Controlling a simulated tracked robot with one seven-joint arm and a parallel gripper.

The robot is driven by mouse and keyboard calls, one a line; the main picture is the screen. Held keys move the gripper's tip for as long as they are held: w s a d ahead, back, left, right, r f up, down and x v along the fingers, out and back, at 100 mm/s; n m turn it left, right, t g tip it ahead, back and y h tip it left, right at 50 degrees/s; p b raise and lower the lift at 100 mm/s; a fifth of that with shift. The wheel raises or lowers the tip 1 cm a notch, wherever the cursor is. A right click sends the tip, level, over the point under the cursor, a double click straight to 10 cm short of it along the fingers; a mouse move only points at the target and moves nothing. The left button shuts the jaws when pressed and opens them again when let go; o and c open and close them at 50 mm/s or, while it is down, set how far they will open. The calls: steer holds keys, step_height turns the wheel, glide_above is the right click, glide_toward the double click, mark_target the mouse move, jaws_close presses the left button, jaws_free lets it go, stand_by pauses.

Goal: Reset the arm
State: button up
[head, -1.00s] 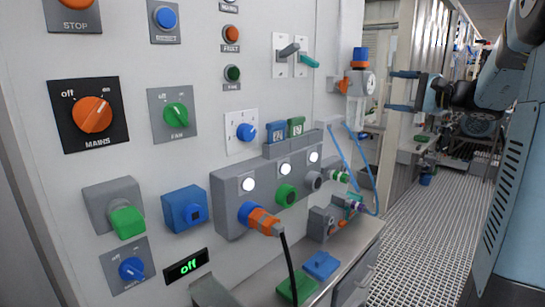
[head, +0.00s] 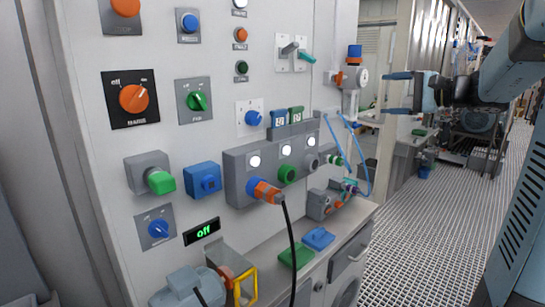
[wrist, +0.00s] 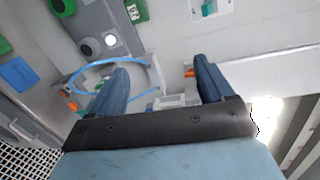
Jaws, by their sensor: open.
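My gripper (head: 398,93) is at the right of the head view. In the wrist view my gripper (wrist: 165,75) also shows open and empty, with a blue hose loop (wrist: 105,62) behind the left finger. My arm runs up to the right edge of the head view.
The control panel (head: 220,40) with knobs and switches fills the left. A grey socket box (head: 236,172) holds an orange plug (head: 266,191) with a black cable. Blue and green blocks lie on the ledge below. A blue hose (head: 366,165) hangs under the gauge. The grated floor (head: 415,240) looks clear.

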steer(key=s+a+f+n+g+h, duration=0.25)
steer(key=s+a+f, duration=0.2)
steer(key=s, duration=0.25)
steer(key=s+a+f+n+g+h, duration=0.2)
steer(key=s+a+f+g, duration=0.15)
steer(key=s+a, duration=0.35)
steer(key=s+d+f+n+h, duration=0.2)
steer(key=s+f+h, duration=0.2)
steer(key=s, duration=0.3)
steer(key=s+d+f+n+h, duration=0.1)
steer(key=s+f+n+h, duration=0.2)
steer(key=s, duration=0.4)
steer(key=shift+s+d+f+t+h, duration=0.35)
steer(key=shift+f+h, duration=0.2)
steer(key=shift+f, duration=0.2)
steer(key=shift+c, duration=0.4)
